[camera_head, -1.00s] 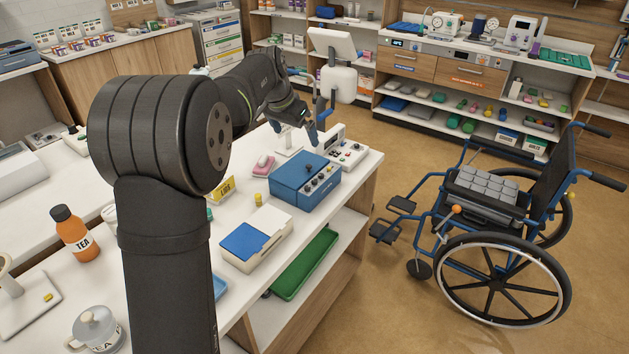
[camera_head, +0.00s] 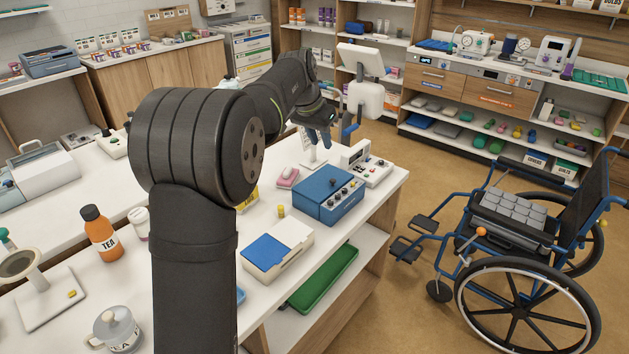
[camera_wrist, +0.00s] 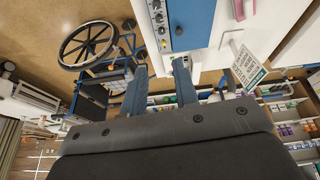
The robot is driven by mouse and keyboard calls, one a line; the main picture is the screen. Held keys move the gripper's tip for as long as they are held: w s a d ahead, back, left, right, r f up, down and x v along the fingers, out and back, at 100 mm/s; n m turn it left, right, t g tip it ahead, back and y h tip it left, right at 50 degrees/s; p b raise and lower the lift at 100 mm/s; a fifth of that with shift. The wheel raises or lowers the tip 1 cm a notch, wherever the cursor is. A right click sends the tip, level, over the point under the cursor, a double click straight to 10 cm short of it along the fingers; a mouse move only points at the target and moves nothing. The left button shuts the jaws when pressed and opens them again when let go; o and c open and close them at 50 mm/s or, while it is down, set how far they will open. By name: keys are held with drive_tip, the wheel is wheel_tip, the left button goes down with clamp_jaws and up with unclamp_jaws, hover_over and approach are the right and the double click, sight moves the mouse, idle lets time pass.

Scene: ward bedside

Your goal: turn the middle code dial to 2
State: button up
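The blue box (camera_head: 322,190) stands on the white counter with a row of small dark dials on its sloped front. The middle code dial (camera_head: 344,196) sits within that row; its number is too small to read. In the wrist view the blue box (camera_wrist: 194,22) shows at the top, with part of its dial strip along its left edge. My gripper (camera_wrist: 160,86) is open and empty, with two blue fingers apart. In the head view my gripper (camera_head: 321,138) hangs above and behind the box, clear of the dials.
A white device with knobs (camera_head: 372,172) stands just behind the box. A small white sign stand, a pink item (camera_head: 287,178) and a yellow cylinder (camera_head: 281,211) are left of it. A blue-lidded white case (camera_head: 276,250) is in front. A wheelchair (camera_head: 520,250) stands right on open floor.

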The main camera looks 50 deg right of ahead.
sight(338, 195)
drive_tip(key=d+f+n+y, duration=0.45)
drive_tip(key=d+n, duration=0.45)
drive_tip(key=n, duration=0.8)
wheel_tip(338, 195, down, 18)
drive_tip(key=shift+s+d+r, duration=0.1)
drive_tip(key=shift+d+r, duration=0.05)
drive_tip(key=shift+r, duration=0.05)
drive_tip(key=shift+c, duration=0.5)
clamp_jaws()
